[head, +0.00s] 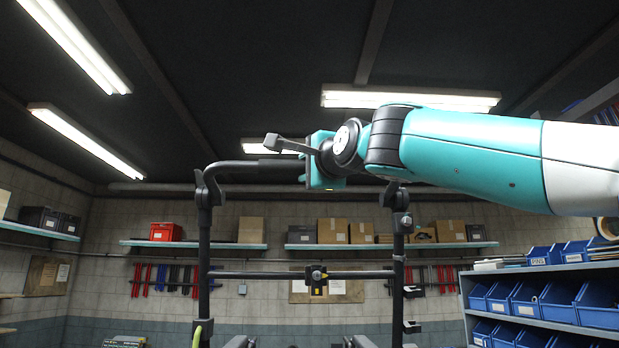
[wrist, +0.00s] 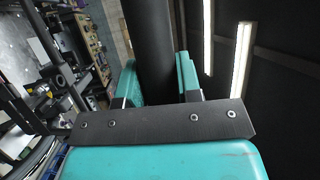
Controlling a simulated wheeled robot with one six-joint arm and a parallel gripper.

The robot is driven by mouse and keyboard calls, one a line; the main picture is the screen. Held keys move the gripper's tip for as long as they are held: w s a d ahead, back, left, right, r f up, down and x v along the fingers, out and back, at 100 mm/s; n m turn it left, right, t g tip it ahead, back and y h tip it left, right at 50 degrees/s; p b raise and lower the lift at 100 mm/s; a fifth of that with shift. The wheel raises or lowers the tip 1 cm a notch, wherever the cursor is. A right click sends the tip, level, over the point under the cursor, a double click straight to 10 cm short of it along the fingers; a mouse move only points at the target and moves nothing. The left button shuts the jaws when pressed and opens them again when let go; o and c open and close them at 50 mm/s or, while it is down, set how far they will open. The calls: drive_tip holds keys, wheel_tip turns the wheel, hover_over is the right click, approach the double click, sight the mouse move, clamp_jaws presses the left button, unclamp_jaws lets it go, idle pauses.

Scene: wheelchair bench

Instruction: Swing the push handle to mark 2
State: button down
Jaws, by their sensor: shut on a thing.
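The push handle (head: 255,168) is a black bar across the top of the wheelchair frame, bent down at the left post. My gripper (head: 310,162) is at the bar, between the two posts, with my teal arm coming in from the right. In the wrist view the dark bar (wrist: 149,35) runs between the two teal fingers of my gripper (wrist: 158,85), which are shut on it. Mark 2 cannot be made out in either view. The handle's right end is partly hidden behind my gripper and arm.
Wall shelves (head: 190,243) with boxes stand behind. A rack of blue bins (head: 550,295) stands at the right. The space above the handle is open.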

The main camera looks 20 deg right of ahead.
drive_tip(key=shift+r, duration=0.45)
drive_tip(key=c, duration=0.8)
unclamp_jaws()
drive_tip(key=shift+s, duration=0.1)
drive_tip(key=shift+f, duration=0.1)
drive_tip(key=shift+b+v, duration=4.6)
drive_tip(key=shift+v, duration=4)
